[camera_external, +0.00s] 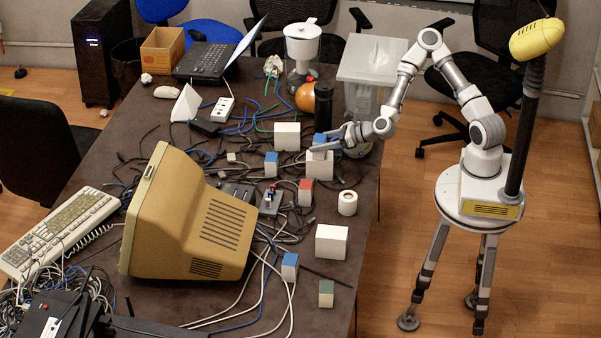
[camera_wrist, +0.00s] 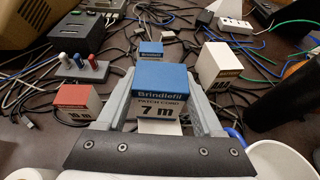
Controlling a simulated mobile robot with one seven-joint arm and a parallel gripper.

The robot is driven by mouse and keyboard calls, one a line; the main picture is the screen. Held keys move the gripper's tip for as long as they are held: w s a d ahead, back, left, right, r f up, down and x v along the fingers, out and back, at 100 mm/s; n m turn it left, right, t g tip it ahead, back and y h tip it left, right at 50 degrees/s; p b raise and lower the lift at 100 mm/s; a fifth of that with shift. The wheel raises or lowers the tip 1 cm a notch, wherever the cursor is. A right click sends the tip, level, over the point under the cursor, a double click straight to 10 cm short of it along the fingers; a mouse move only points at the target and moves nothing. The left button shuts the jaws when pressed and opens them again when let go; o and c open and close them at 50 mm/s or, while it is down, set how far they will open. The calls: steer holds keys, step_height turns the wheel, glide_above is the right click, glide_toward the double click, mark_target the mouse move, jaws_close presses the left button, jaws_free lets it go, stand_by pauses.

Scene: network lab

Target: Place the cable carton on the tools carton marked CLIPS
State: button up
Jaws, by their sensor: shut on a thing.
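My gripper (camera_external: 325,146) is shut on the blue-topped cable carton (camera_wrist: 162,95), labelled Brindlefil PATCH CORD 7 m in the wrist view. The carton is upright between the two fingers. In the external view the held carton (camera_external: 319,140) is directly over a white carton (camera_external: 320,168); whether they touch is hard to tell. A strip of white top (camera_wrist: 158,127) shows below the held carton in the wrist view. Another white carton (camera_external: 286,136) stands behind, also in the wrist view (camera_wrist: 213,66), and a third (camera_external: 331,242) nearer the front. I cannot read CLIPS on any.
A blue-topped carton (camera_external: 271,165) and a red-topped carton (camera_external: 305,192) stand close by, left of the gripper. A dark cylinder (camera_external: 323,106) stands just behind it. A white tape roll (camera_external: 347,203) is in front. Loose cables cover much of the table (camera_external: 365,262).

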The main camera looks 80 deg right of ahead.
mark_target(326, 139)
steer(key=shift+r, duration=0.1)
steer(key=shift+f, duration=0.2)
steer(key=o, duration=1.5)
steer(key=shift+c, duration=0.2)
steer(key=shift+r, duration=0.25)
steer(key=p+v, duration=0.1)
steer(key=v, duration=0.2)
steer(key=p+v, duration=0.1)
steer(key=v, duration=0.2)
steer(key=shift+s+r, duration=0.2)
steer(key=shift+r, duration=0.2)
steer(key=p+v, duration=0.3)
steer(key=p, duration=0.5)
